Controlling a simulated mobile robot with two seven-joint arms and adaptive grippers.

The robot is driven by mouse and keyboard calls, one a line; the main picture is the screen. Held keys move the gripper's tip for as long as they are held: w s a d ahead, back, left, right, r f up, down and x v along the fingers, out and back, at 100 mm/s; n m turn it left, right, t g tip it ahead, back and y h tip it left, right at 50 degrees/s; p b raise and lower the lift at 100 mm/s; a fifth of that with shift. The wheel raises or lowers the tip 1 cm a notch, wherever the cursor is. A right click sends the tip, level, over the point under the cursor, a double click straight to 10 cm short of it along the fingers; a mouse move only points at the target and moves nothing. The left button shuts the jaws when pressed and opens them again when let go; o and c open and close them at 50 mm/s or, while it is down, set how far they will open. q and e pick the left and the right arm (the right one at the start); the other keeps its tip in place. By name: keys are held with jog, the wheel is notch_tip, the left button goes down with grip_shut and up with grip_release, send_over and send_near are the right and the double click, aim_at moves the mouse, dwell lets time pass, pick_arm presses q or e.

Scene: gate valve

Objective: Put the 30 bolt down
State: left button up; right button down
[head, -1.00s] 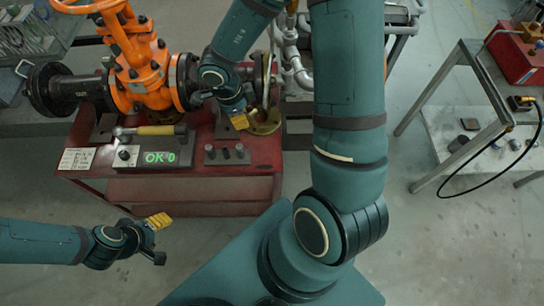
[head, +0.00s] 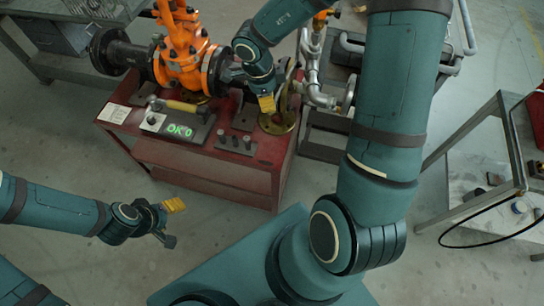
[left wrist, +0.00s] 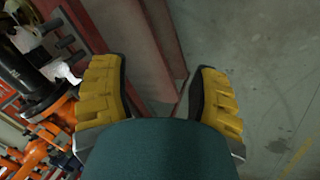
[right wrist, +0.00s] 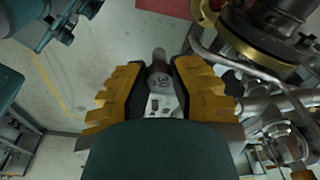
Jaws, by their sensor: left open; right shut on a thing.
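The 30 bolt (right wrist: 160,80), a grey bolt with 30 marked on it, is between the yellow fingers of my right gripper (right wrist: 158,95) in the right wrist view. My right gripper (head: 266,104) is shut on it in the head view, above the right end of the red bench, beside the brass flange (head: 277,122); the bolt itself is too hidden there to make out. My left gripper (head: 172,222) is open and empty over the floor in front of the bench; its spread fingers (left wrist: 160,100) show in the left wrist view.
The red bench (head: 215,180) carries the orange valve (head: 186,60), a panel reading OK 0 (head: 178,129), a yellow-handled tool (head: 182,106) and a small block with grey pegs (head: 235,143). Grey pipes (head: 315,85) stand behind on the right. A metal-framed table (head: 480,150) is at far right.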

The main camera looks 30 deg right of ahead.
notch_tip(320, 180, down, 23)
jog(key=b, duration=0.9)
jog(key=shift+r, duration=0.1)
jog(key=shift+f+b, duration=1.1)
jog(key=shift+f, duration=1.55)
pick_arm(q)
notch_tip(320, 180, down, 11)
jog(key=s, duration=0.1)
jog(key=shift+s+d+g, duration=0.15)
jog(key=shift+s+g, duration=0.15)
jog(key=shift+s, duration=0.1)
pick_arm(e)
jog(key=shift+r, duration=0.15)
jog(key=shift+f, duration=0.2)
jog(key=c, duration=0.9)
grip_release()
jog(key=shift+r, duration=0.1)
